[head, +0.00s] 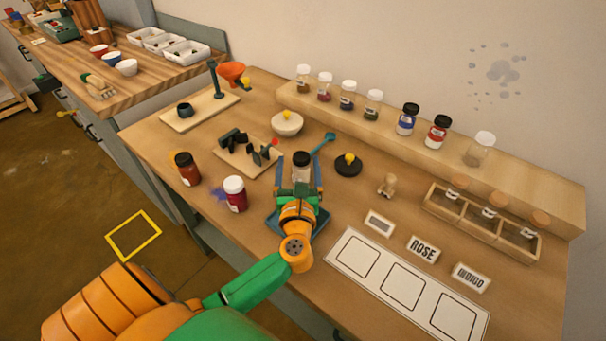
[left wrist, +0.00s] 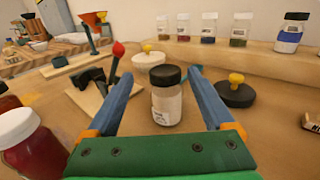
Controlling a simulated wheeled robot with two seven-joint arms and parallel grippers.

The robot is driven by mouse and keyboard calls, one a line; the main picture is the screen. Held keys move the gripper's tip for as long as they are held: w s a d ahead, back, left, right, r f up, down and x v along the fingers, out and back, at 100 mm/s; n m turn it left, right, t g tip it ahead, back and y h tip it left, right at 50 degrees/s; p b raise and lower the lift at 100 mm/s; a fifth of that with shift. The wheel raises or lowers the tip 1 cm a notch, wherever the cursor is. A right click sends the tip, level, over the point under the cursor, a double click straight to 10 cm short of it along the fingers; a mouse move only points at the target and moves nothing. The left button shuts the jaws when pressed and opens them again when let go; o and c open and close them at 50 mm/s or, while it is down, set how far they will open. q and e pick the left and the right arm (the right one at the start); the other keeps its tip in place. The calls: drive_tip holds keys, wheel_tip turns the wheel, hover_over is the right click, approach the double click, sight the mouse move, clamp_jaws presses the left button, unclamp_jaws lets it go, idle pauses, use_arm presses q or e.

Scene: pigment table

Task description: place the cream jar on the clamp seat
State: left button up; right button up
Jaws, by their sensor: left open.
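The cream jar (head: 301,169) is a small clear jar with a black lid, pale contents and a label. It stands upright on the table and also shows in the left wrist view (left wrist: 167,103). My left gripper (head: 300,163) is open, with one blue finger on each side of the jar. My right gripper is not in view.
A brown jar (head: 187,169) and a red jar (head: 235,194) stand left of my gripper. A white bowl (head: 287,123) and a black disc with a yellow knob (head: 348,166) are close behind. A blue tray (head: 284,222) lies under my gripper. Several jars line the back shelf.

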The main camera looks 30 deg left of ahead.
sight(301, 153)
use_arm(q)
drive_tip(key=x, duration=0.6)
drive_tip(key=shift+w+d+f+p, duration=0.1)
drive_tip(key=shift+w+d+p, duration=0.15)
drive_tip(key=shift+p, duration=0.05)
drive_tip(key=shift+s, duration=0.1)
clamp_jaws()
